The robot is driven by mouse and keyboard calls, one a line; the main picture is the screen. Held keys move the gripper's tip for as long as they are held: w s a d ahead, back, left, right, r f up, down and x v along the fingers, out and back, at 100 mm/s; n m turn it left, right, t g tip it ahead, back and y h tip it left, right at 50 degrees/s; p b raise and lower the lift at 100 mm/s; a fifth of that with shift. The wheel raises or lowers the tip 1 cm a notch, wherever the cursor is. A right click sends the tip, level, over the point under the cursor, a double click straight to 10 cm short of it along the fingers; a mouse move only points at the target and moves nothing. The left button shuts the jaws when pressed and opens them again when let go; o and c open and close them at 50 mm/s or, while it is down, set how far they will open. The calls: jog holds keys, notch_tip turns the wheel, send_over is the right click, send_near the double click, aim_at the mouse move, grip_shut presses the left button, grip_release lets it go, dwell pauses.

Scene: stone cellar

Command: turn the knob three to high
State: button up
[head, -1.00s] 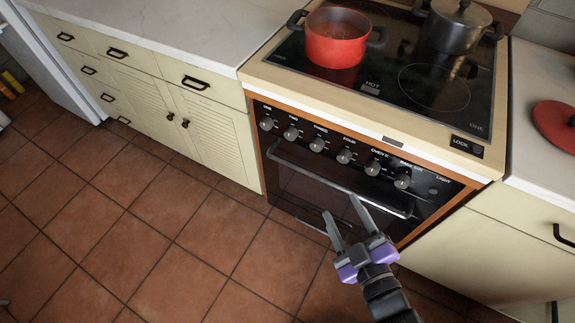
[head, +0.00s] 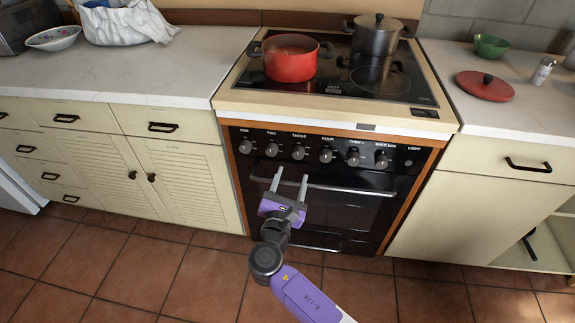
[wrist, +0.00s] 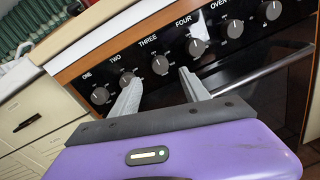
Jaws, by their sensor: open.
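The stove's black control panel has a row of grey knobs under white labels. The knob under "THREE" (head: 298,152) is third from the left. In the wrist view knob three (wrist: 160,65) shows just beyond and between my two fingertips. My gripper (head: 291,172) is open and empty, in front of the oven door and just below knob three. In the wrist view my gripper's fingers (wrist: 160,75) point at the panel, and nothing is between them. I cannot tell the exact gap to the knob. The pointer's setting is too small to read.
Neighbouring knobs two (head: 271,150) and four (head: 326,156) sit close on either side. The oven handle (head: 340,188) runs below the knobs. A red pot (head: 290,66) and a dark pot (head: 376,40) stand on the hob. Tiled floor in front is clear.

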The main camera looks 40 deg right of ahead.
aim_at(298, 156)
jog(key=shift+b+x, duration=0.35)
jog(key=shift+x, duration=3.55)
grip_shut()
